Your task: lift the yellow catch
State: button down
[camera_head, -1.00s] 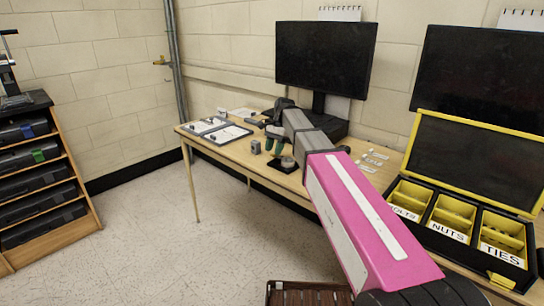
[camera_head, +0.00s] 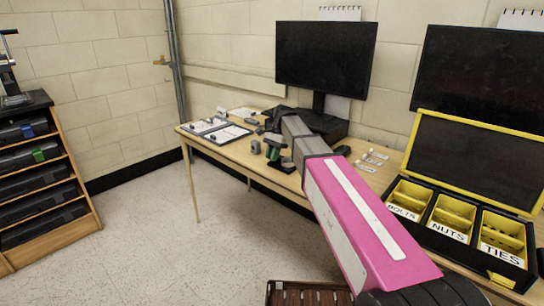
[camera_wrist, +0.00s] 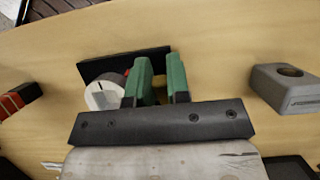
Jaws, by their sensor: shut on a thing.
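The yellow catch (camera_wrist: 160,95) shows as a small yellow patch between my gripper's green fingers in the wrist view; the fingers hide most of it. My gripper (camera_wrist: 160,80) is shut on it, over a black plate (camera_wrist: 115,62) on the table. A pale round part (camera_wrist: 104,94) with a reddish edge sits on the plate, just left of the fingers. In the head view my gripper (camera_head: 272,150) is low over the black plate (camera_head: 276,178), and the catch cannot be made out there.
A grey block with a hole (camera_wrist: 292,88) stands right of the fingers in the wrist view. On the table (camera_head: 222,157) are clipboards (camera_head: 230,134), a monitor (camera_head: 325,55) and small labelled items (camera_head: 372,158). A yellow-rimmed case (camera_head: 464,228) of bins stands at the right.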

jog(key=shift+w+d+r+g+y, duration=0.2)
jog(key=shift+g+y, duration=0.2)
jog(key=shift+g, duration=0.15)
jog(key=shift+w+d+r+g+y, duration=0.1)
jog(key=shift+r+g+y, duration=0.1)
jog(key=shift+g+y, duration=0.3)
jog(key=c, duration=1.1)
grip_release()
jog(key=shift+a, duration=0.1)
